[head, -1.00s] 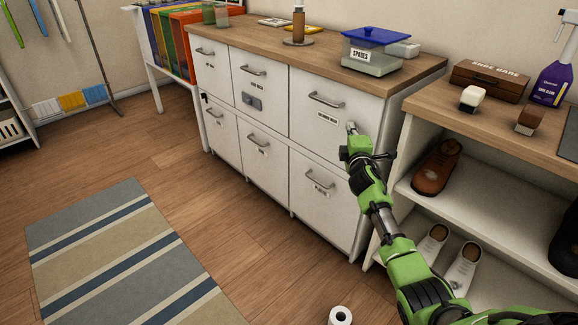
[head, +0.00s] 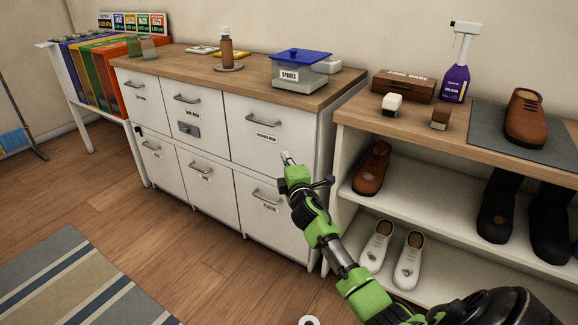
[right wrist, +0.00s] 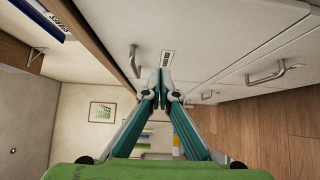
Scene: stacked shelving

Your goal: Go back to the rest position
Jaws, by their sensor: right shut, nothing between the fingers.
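My right gripper (head: 287,158) is in front of the white drawer cabinet (head: 225,185), before its right-hand drawers. In the right wrist view my right gripper (right wrist: 162,72) has its two fingers together with nothing between them. The cabinet fronts (right wrist: 205,35) show behind the fingertips, with a metal handle (right wrist: 133,62) just left of them. I cannot tell whether the fingertips touch the cabinet. All the drawers look closed. My left gripper is in neither view.
A shoe shelf (head: 345,195) with shoes and boots stands close to the right of my arm. A spares box (head: 300,72) and a brown bottle (head: 226,50) stand on the cabinet top. A striped rug (head: 85,285) and open wood floor lie to the left.

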